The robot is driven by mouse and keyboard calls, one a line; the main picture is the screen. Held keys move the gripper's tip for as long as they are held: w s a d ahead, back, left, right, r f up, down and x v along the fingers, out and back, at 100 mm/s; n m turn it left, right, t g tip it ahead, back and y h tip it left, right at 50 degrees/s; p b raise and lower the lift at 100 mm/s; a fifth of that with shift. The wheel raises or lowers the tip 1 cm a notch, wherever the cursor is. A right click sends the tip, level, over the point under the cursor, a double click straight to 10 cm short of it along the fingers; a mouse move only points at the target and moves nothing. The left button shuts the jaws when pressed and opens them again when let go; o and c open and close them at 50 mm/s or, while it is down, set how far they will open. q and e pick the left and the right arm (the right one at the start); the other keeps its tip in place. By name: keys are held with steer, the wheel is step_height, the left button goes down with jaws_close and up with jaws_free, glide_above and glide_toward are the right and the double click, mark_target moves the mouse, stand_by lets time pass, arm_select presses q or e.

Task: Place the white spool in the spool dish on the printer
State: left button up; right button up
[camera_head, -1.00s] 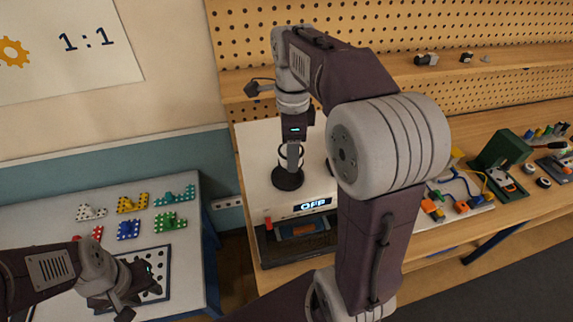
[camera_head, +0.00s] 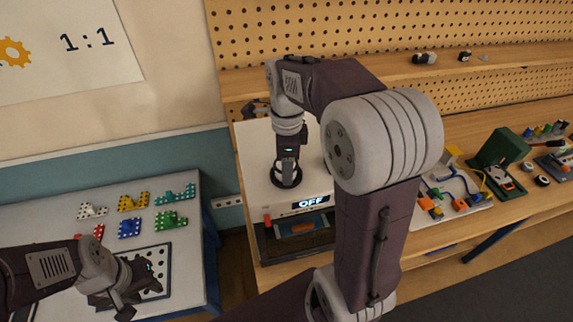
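The printer (camera_head: 258,160) is a white-topped box with an "OFF" display on its front, standing at the left end of the wooden bench. The round black spool dish (camera_head: 274,183) is on its top. The white spool (camera_head: 278,168) is at the dish, its white side showing around my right gripper (camera_head: 287,178). That gripper points down and appears shut on the spool; its fingertips are partly hidden. I cannot tell whether the spool touches the dish floor. My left gripper (camera_head: 152,285) hangs over the left table, its fingers too dark to read.
The left table (camera_head: 40,225) holds several coloured perforated plates (camera_head: 172,221) and a dark-bordered board (camera_head: 162,253). My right arm's large links cover part of the bench. Right of them are a wired board (camera_head: 455,190) and a green box (camera_head: 500,150). A shelf (camera_head: 390,72) runs behind.

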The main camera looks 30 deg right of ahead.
steer(key=shift+s+a+f, duration=0.1)
steer(key=shift+s+f, duration=0.25)
steer(key=shift+f, duration=0.3)
steer(key=o, duration=1.2)
steer(key=shift+s, duration=0.1)
steer(key=o, duration=0.3)
steer(key=shift+f, duration=0.1)
steer(key=shift+r, duration=0.3)
steer(key=r, duration=0.2)
steer(key=w+r, duration=0.1)
steer(key=r, duration=0.1)
steer(key=shift+w+r, duration=0.1)
steer(key=shift+r, duration=0.15)
step_height(320, 180, up, 8)
steer(key=shift+r+p, duration=0.25)
steer(key=shift+p, duration=0.35)
